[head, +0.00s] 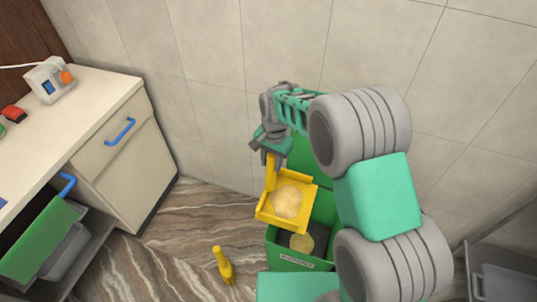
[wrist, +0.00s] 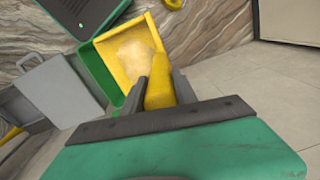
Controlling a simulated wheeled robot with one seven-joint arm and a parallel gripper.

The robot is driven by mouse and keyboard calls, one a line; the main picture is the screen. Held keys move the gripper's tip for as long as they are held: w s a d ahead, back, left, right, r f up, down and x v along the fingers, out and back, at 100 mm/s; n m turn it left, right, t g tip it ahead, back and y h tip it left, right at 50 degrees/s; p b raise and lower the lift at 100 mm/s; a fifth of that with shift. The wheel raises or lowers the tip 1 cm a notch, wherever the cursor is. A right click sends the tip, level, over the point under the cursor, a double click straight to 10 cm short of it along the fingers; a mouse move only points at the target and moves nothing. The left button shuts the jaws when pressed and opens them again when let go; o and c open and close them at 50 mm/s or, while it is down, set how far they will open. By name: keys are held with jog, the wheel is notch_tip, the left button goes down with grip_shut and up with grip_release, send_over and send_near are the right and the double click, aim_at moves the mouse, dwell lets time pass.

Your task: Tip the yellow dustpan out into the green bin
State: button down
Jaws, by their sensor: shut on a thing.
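The yellow dustpan (head: 263,212) hangs from my gripper (head: 271,158) over the left part of the green bin (head: 272,246). A pale, crumbly heap (head: 287,201) lies in its pan. My gripper is shut on the dustpan's handle, which shows between the fingers in the wrist view (wrist: 160,82). The bin stands open on the floor with its lid (head: 303,155) raised behind the dustpan. Part of the bin is hidden by the dustpan and my arm.
A white counter (head: 100,95) with blue-handled drawers is at the left. A tiled wall (head: 220,60) rises close behind. A grey unit (head: 497,280) is at the lower right.

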jog(key=s+d+f+t+y+p, duration=0.1)
jog(key=s+d+y, duration=0.2)
jog(key=d, duration=0.7)
jog(key=s+d+f+t+y+p, duration=0.1)
jog(key=s+d+f+y, duration=0.1)
jog(key=d+y, duration=0.3)
jog(key=s+d+f+t+y+p, duration=0.1)
jog(key=s+d+y, duration=0.3)
jog(key=d, duration=1)
jog(key=shift+s+d+f+t+y+p, duration=0.3)
jog(key=shift+s+d+t+y+p, duration=0.1)
jog(key=shift+s+t+p, duration=0.1)
jog(key=shift+w+a+r, duration=0.1)
jog(key=shift+w, duration=0.05)
dwell(1.9)
